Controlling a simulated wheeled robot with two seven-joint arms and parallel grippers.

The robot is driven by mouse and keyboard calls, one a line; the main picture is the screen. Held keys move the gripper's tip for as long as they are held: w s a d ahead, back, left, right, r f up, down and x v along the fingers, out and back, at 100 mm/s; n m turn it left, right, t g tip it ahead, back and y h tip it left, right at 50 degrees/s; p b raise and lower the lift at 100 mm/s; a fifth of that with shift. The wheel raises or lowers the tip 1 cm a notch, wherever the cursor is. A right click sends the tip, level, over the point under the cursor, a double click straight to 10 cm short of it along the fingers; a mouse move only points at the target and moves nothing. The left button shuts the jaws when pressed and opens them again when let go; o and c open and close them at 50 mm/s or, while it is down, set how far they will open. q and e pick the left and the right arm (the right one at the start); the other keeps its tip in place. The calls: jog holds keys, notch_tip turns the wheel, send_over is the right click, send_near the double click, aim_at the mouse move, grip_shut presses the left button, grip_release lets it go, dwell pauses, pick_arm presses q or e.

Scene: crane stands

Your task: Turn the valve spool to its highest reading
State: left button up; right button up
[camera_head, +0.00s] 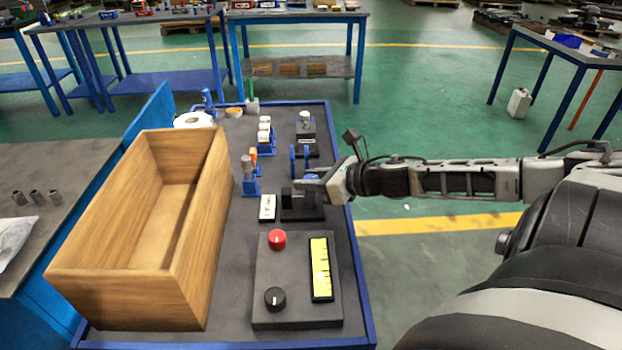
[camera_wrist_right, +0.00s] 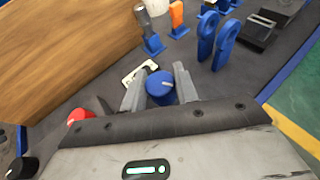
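The valve spool looks to be the blue round knob (camera_wrist_right: 160,85) with a white mark on top, seen in the right wrist view. My right gripper (camera_wrist_right: 162,90) has one finger on each side of it, with a narrow space; I cannot tell whether either finger touches. In the head view my right gripper (camera_head: 306,185) is over the black valve block (camera_head: 302,212), and the fingers hide the knob there. A white label plate (camera_head: 267,207) lies left of the block, its reading too small to make out. My left gripper is out of view.
A grey panel with a red button (camera_head: 278,239), a black dial (camera_head: 275,298) and a yellow gauge (camera_head: 320,268) sits in front. A wooden box (camera_head: 215,200) stands to the left. Blue upright rings (camera_wrist_right: 207,38) and small blue holders (camera_head: 251,186) stand close behind.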

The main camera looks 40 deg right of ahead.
jog(key=shift+c, duration=1)
jog(key=shift+h, duration=0.3)
